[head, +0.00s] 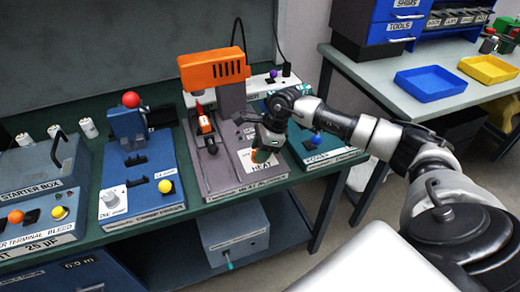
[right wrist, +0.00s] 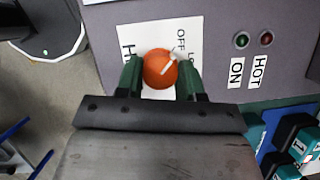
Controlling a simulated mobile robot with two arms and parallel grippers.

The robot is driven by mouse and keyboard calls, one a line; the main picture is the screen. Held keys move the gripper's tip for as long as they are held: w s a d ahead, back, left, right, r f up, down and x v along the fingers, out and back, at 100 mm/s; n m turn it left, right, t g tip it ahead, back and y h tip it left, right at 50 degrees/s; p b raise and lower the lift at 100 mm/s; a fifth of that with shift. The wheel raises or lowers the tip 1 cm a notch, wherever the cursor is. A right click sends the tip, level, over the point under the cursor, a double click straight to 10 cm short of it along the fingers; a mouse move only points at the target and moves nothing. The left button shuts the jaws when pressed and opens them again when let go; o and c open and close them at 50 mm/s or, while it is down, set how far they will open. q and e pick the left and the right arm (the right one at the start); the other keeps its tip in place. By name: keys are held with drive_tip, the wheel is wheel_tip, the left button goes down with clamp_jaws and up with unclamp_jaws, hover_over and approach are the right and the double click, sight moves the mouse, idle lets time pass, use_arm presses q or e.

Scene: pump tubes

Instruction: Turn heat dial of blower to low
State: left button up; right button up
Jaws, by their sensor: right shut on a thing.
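The heat blower has an orange head (head: 212,70) above a grey base (head: 222,172). Its round orange heat dial (right wrist: 158,75) sits on a white label plate (right wrist: 128,38). My right gripper (head: 262,156) is at the front of the base. In the right wrist view its green fingers (right wrist: 160,80) are shut on the dial, one on each side. The dial's white pointer slants up and right, toward the OFF and LO lettering; I cannot tell exactly which mark it meets. Part of the lettering is hidden. My left gripper is not in view.
Green (right wrist: 241,40) and red (right wrist: 266,38) indicators sit by the ON and HOT labels. A blue crimp press (head: 128,125) stands left of the blower and a teal sensor station (head: 335,150) right. Blue (head: 430,83) and yellow (head: 490,69) trays lie on the back-right table.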

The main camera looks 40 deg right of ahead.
drive_tip(key=shift+m, duration=0.3)
drive_tip(key=m, duration=0.2)
drive_tip(key=m+t+h, duration=0.1)
drive_tip(key=m, duration=0.1)
drive_tip(key=shift+s+t+b, duration=0.1)
drive_tip(key=shift+t+b, duration=0.2)
drive_tip(key=shift+b, duration=0.1)
drive_tip(key=shift+a+m+t+h+b, duration=0.15)
drive_tip(key=shift+m+t+h+b, duration=0.35)
drive_tip(key=shift+m, duration=1.5)
drive_tip(key=o, duration=0.9)
drive_tip(key=v, duration=1.1)
drive_tip(key=shift+a+b, duration=0.25)
drive_tip(key=shift+b, duration=0.15)
